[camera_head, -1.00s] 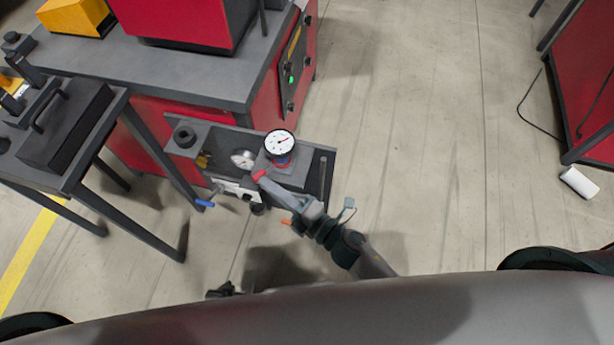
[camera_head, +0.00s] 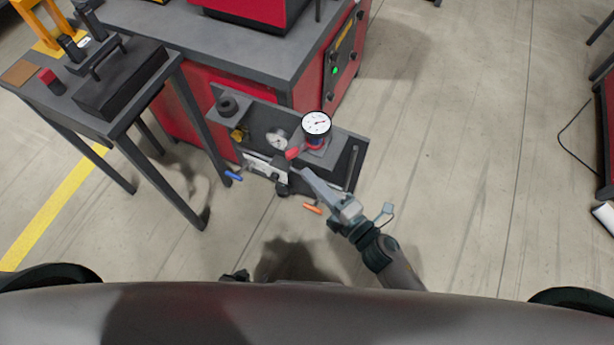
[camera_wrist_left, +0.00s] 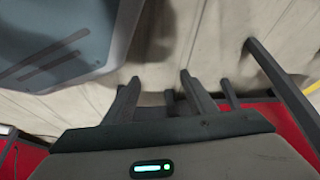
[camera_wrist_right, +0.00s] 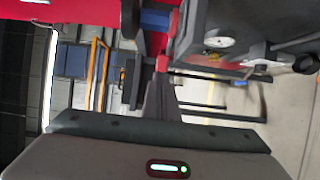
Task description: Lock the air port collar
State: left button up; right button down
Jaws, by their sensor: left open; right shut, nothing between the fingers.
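A dial gauge (camera_head: 316,123) stands on a red and blue base at the right of a grey panel unit (camera_head: 347,147). A red lever end (camera_head: 293,153) sticks out left of that base; I cannot tell for certain that it is the collar. My right gripper (camera_head: 298,172) is shut and empty, its tips just below the red end in the head view. In the right wrist view the red end (camera_wrist_right: 162,63) appears at the fingertips (camera_wrist_right: 161,84); contact is unclear. My left gripper (camera_wrist_left: 158,92) is open and empty over the floor, mostly hidden in the head view.
The panel also carries a smaller gauge (camera_head: 277,138), a brass fitting (camera_head: 240,134), a blue handle (camera_head: 233,176) and an orange handle (camera_head: 312,208). A red machine (camera_head: 190,105) stands behind, a dark table (camera_head: 100,110) at left. Floor at right is open.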

pick_arm(q)
jog(key=shift+s+a+f+g+y+b, duration=0.2)
jog(key=shift+a+f+g+b, duration=0.1)
jog(key=shift+a+b, duration=0.2)
jog(key=shift+s+a+f+g+y+b, duration=0.15)
jog(key=shift+a+g+b, duration=0.15)
jog(key=shift+a+b, duration=0.15)
pick_arm(e)
jog(key=v, duration=0.9)
jog(key=shift+s+a, duration=0.25)
jog(key=shift+f, duration=0.1)
